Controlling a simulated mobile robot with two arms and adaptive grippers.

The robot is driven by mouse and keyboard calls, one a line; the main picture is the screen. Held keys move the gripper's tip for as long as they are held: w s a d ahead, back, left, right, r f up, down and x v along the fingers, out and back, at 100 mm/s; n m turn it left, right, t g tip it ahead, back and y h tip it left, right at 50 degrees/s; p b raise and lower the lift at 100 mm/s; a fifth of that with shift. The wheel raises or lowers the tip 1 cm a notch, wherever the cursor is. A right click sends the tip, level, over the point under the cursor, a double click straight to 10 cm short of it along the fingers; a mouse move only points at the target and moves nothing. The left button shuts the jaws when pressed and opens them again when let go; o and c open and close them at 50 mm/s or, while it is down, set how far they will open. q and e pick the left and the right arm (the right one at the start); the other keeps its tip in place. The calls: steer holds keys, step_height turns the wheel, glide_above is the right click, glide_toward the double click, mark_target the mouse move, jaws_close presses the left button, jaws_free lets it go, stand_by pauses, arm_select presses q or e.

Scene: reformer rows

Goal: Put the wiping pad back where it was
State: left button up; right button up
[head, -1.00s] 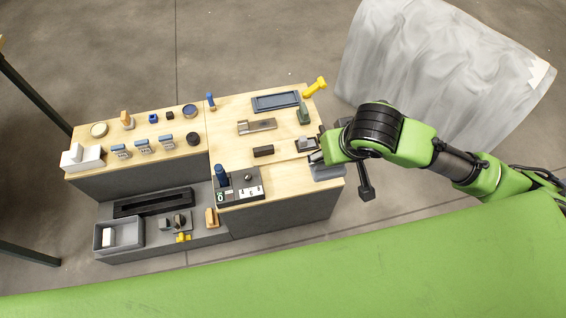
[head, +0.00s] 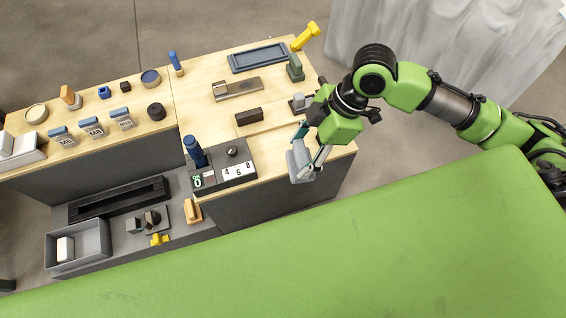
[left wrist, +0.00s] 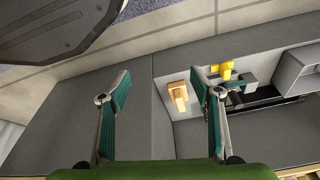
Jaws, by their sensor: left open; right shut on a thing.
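My right gripper (head: 301,146) is shut on a grey slab-like piece (head: 296,168), which looks like the wiping pad. It holds the piece tilted at the front edge of the right-hand wooden worktop (head: 270,155), to the right of the block with number tiles (head: 236,174). Whether the piece touches the worktop I cannot tell. The fingers partly hide it. My left gripper (left wrist: 160,78) shows only in the left wrist view, open and empty. Its right finger is near a wooden block (left wrist: 178,96) on the lower grey shelf, apparently below it.
A dark bar (head: 249,117), a small grey fixture (head: 301,102), a green block (head: 295,67) and a blue-grey tray (head: 258,58) stand on the right worktop. A blue upright knob (head: 194,150) rises left of the held piece. The lower shelf holds a grey bin (head: 79,246).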

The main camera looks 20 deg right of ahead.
mark_target(299, 158)
steer(key=shift+s+a+f+n+g+b, duration=0.1)
steer(key=shift+a+f+n+g+b, duration=0.05)
steer(key=shift+f+n+b, duration=0.4)
steer(key=shift+a+f+n+g+b, duration=0.15)
steer(key=shift+f+n+b, duration=0.15)
steer(key=shift+f, duration=0.5)
steer(key=shift+w+f, duration=0.15)
steer(key=shift+w, duration=0.2)
steer(key=w+f+b, duration=0.2)
steer(key=w+f, duration=0.2)
steer(key=w+f+b, duration=0.2)
steer(key=w+f, duration=0.2)
steer(key=w+f+b, duration=0.2)
steer(key=w+f, duration=0.2)
steer(key=w, duration=0.1)
steer(key=shift+w+d+f, duration=0.1)
steer(key=shift+d+f, duration=0.15)
steer(key=shift+f, duration=0.1)
arm_select(q)
step_height(299, 158, up, 12)
steer(key=t, duration=0.1)
steer(key=shift+a+r, duration=0.15)
steer(key=shift+r, duration=0.1)
